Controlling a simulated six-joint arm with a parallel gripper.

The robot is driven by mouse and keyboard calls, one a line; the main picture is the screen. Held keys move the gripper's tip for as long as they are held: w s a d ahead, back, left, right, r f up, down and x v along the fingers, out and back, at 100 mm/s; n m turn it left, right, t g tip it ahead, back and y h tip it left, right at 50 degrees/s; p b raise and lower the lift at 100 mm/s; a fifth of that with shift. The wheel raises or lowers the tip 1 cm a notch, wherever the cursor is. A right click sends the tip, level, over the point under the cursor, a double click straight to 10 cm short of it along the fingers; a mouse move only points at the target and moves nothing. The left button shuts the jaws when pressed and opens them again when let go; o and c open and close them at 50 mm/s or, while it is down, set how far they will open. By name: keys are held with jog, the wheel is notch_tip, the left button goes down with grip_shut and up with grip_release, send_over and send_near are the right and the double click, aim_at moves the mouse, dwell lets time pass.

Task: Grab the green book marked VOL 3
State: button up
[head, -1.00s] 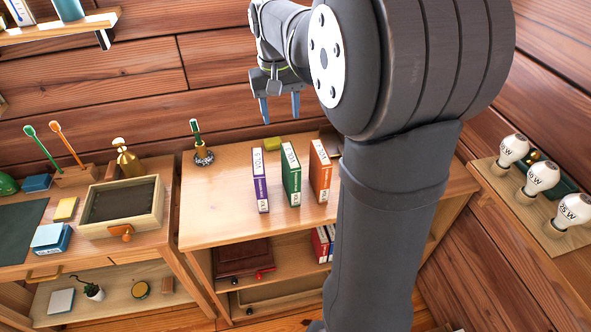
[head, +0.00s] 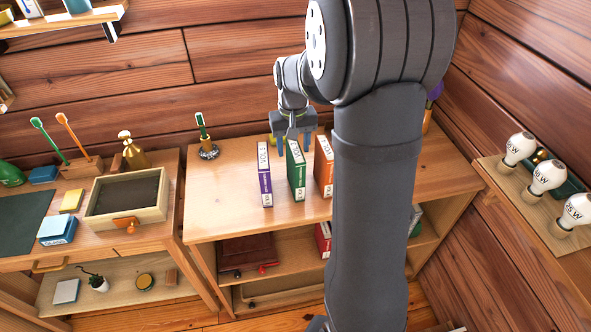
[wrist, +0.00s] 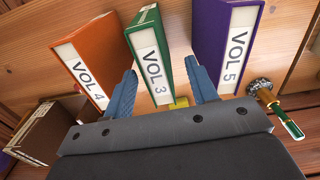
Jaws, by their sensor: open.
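The green book marked VOL 3 (head: 296,172) stands upright on the pine shelf top, between the purple book (head: 265,174) and the orange book (head: 323,166). In the wrist view the VOL 3 book (wrist: 150,60) sits between my gripper's two blue fingers, with VOL 4 orange (wrist: 90,65) on the left and VOL 5 purple (wrist: 228,48) on the right. My gripper (head: 293,140) is open over the far end of the green book. Its fingertips (wrist: 160,75) reach into the gaps on either side; contact cannot be told.
A brown book (wrist: 45,130) lies beyond the orange one in the wrist view. The shelf top (head: 225,205) is clear at the front left.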

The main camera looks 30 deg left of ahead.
jog(key=f, duration=0.4)
jog(key=shift+w+f, duration=0.35)
jog(key=shift+f, duration=0.05)
grip_shut()
